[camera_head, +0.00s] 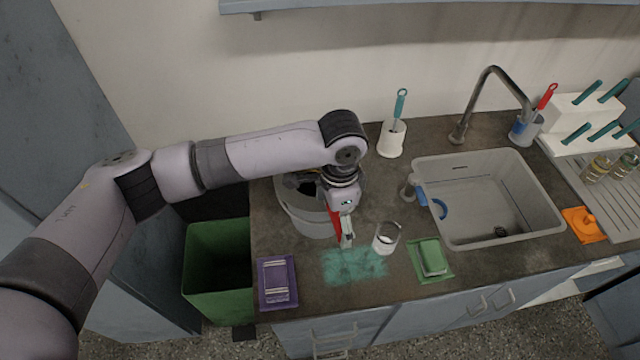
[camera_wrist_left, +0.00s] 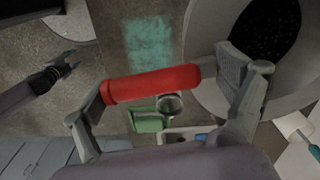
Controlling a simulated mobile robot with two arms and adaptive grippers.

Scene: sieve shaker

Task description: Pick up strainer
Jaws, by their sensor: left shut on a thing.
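My left gripper (camera_head: 343,236) is above the counter, at the front right of a round grey container. In the left wrist view its fingers are closed on the two ends of a red cylinder (camera_wrist_left: 150,83), which looks like the strainer's handle. A thin red strip (camera_head: 334,216) of it shows in the head view beside the fingers. I cannot make out the strainer's mesh. The grey container (camera_head: 310,226) is partly hidden by my arm; its dark inside shows in the left wrist view (camera_wrist_left: 265,30). A small gripper, apparently my right one (camera_wrist_left: 68,66), is at the left of that view.
A glass beaker (camera_head: 386,238) stands just right of my left gripper. A teal powder patch (camera_head: 353,265), a purple pack (camera_head: 278,283) and a green sponge and cloth (camera_head: 431,259) lie along the front. A sink (camera_head: 490,200) is to the right, a green bin (camera_head: 218,270) at left.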

